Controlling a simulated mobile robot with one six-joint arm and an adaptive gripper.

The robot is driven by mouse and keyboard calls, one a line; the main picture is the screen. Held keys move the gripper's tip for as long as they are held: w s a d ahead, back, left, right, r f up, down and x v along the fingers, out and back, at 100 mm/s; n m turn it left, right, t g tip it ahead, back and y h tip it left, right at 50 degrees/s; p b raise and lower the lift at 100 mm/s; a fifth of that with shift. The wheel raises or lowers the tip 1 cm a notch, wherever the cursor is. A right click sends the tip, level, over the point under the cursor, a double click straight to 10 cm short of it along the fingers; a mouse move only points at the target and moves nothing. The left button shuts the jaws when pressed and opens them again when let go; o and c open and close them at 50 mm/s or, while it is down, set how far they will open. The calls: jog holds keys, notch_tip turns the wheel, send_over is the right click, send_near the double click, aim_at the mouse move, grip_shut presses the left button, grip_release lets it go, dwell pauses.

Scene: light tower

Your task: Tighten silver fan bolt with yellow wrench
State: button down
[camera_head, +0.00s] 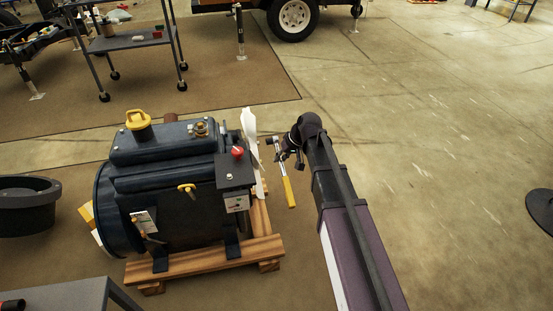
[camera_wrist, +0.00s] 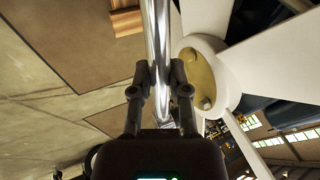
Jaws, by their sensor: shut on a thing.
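My gripper (camera_wrist: 159,74) is shut on the wrench's silver shaft (camera_wrist: 161,30), which runs up out of the wrist view between the fingers. In the head view, the wrench's yellow handle (camera_head: 289,191) hangs below my gripper (camera_head: 284,156), slightly tilted. The wrench's silver upper end shows just left of my gripper. The white fan (camera_head: 251,140) stands at the engine's right side, left of the wrench with a small gap visible. In the wrist view, the fan's brass-coloured hub (camera_wrist: 197,76) is right of the shaft.
The dark blue engine (camera_head: 165,190) rests on a wooden pallet (camera_head: 205,264). A black round tub (camera_head: 27,205) stands at left and a grey table (camera_head: 75,297) at lower left. A wheeled cart (camera_head: 130,41) stands behind. The floor at right is largely clear.

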jog(key=shift+w+d, duration=0.15)
jog(key=shift+d, duration=0.4)
jog(key=shift+w+d, duration=0.15)
jog(key=shift+d, duration=0.4)
jog(key=shift+r, duration=0.15)
notch_tip(320, 180, up, 40)
jog(key=p, duration=4)
